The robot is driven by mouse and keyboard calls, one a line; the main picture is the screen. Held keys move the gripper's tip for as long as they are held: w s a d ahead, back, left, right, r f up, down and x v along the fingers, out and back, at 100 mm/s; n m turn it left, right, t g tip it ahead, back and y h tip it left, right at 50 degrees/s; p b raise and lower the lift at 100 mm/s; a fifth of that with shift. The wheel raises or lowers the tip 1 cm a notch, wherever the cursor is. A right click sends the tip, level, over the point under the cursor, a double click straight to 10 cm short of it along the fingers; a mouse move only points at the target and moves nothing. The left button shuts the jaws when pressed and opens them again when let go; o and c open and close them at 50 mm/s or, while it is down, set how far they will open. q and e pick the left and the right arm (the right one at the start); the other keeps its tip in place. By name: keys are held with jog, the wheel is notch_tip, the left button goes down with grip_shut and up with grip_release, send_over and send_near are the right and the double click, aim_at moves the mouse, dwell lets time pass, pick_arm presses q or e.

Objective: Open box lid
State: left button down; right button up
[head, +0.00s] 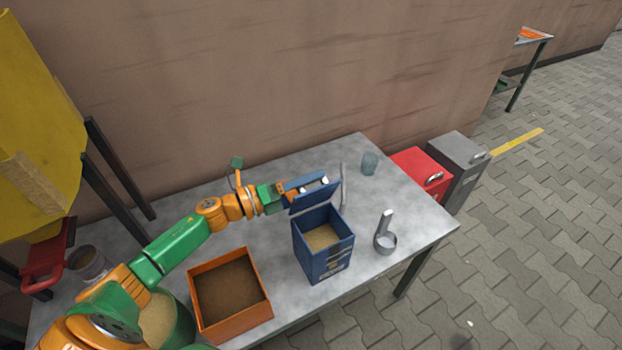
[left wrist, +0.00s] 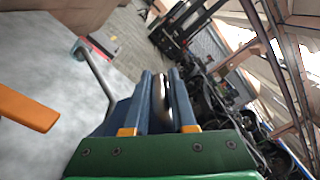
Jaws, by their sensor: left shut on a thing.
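A blue box (head: 335,262) stands on the grey table, with tan granular contents (head: 322,236) showing inside. Its blue lid (head: 316,198) is raised at the far side of the box and tilted up, leaving the top open. My left gripper (head: 310,183) is at the raised lid, behind the box opening. In the left wrist view its two blue fingers (left wrist: 162,100) are closed around a shiny metal piece, which looks like the lid handle; part of the lid (left wrist: 114,120) shows beside them. My right gripper is in neither view.
An orange bin (head: 262,305) of brown material stands left of the box on the table (head: 420,215). Red (head: 420,172) and grey (head: 462,160) boxes stand beyond the right edge.

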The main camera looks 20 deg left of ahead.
pick_arm(q)
jog(key=shift+f, duration=0.1)
jog(key=c, duration=0.8)
grip_release()
jog(key=shift+a, duration=0.1)
jog(key=shift+o, duration=0.2)
jog(key=shift+w+a+f, duration=0.1)
jog(key=b+v, duration=0.1)
jog(key=v, duration=0.6)
